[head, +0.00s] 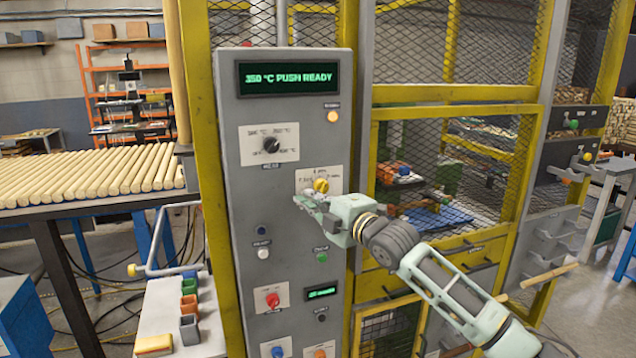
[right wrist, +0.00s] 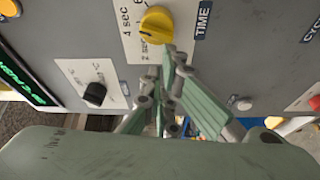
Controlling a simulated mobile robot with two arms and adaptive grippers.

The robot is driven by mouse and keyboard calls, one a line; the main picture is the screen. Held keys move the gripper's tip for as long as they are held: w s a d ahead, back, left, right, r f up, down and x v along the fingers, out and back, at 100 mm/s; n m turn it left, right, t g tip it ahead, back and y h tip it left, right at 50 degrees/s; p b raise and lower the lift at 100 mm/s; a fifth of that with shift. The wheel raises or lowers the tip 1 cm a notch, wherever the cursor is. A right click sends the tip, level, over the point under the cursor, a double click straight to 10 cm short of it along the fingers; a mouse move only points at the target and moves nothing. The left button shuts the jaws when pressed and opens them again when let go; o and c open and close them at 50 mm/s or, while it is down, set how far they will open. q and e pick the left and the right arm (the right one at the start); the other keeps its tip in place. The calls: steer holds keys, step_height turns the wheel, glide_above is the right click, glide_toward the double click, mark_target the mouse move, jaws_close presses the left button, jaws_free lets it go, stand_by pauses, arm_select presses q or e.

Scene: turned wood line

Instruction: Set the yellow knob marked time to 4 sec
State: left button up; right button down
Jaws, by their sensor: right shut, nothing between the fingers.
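The yellow knob marked time (head: 321,185) sits on a white label plate on the grey control panel (head: 232,150). In the right wrist view the yellow knob (right wrist: 157,24) is just beyond the fingertips, with the words TIME, 4 sec and 2 sec around it. I cannot tell clearly which mark it points to. My right gripper (head: 312,202) is just below and in front of the knob. Its fingers (right wrist: 166,70) are shut with nothing between them, and appear apart from the knob. My left gripper is not in view.
A black knob (head: 271,145) with temperature marks is up and left of the yellow knob. The display (head: 288,77) reads 350 °C PUSH READY. Buttons, including a red one (head: 272,299), sit lower down. A yellow mesh guard frame (head: 455,94) stands to the right.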

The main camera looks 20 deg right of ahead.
steer(key=shift+f+n+p, duration=0.25)
steer(key=shift+n+p, duration=0.4)
steer(key=shift+n, duration=0.05)
stand_by(0.6)
stand_by(0.4)
